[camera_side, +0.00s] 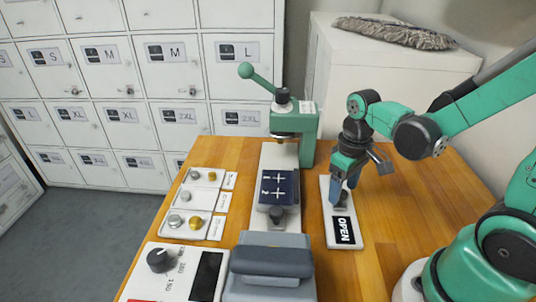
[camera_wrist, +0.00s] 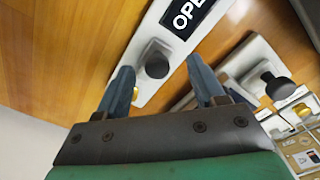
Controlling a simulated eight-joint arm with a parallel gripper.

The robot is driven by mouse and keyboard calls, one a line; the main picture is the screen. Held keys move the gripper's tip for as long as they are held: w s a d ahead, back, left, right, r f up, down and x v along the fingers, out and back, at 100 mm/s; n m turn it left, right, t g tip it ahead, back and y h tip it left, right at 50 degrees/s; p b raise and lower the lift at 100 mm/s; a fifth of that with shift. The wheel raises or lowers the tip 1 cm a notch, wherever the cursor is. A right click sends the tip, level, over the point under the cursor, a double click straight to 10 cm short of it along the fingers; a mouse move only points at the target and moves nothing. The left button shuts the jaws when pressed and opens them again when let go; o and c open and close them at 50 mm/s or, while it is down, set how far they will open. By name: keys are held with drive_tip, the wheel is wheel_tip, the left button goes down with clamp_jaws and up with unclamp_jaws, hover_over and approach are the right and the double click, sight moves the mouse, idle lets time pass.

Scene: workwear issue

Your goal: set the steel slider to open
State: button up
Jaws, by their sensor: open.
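The slider is a long pale plate (camera_side: 328,210) on the wooden table, with a black OPEN label (camera_side: 343,230) at its near end. A dark knob (camera_side: 340,199) stands on the plate just beyond the label. In the wrist view the knob (camera_wrist: 157,65) sits on a grey block beside the label (camera_wrist: 187,15). My gripper (camera_side: 344,188) points down over the plate, close to the knob. In the wrist view its open blue-grey fingers (camera_wrist: 160,70) lie either side of the knob in the picture. I cannot tell whether they touch it. The plate's far end is partly hidden by my gripper.
A green lever press (camera_side: 304,130) with a dark numbered block (camera_side: 278,188) stands left of the plate. Trays of snaps (camera_side: 194,223) and a dial panel (camera_side: 160,260) lie further left. A white cabinet (camera_side: 385,90) stands behind. The table right of the plate is bare.

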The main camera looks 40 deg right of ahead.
sight(343, 194)
drive_tip(key=shift+r, duration=2.3)
drive_tip(key=w+a+r+t, duration=0.2)
drive_tip(key=a+r+t, duration=0.2)
drive_tip(key=t, duration=0.3)
drive_tip(key=shift+w+a+r, duration=0.25)
drive_tip(key=shift+a+r, duration=0.1)
drive_tip(key=shift+a, duration=0.2)
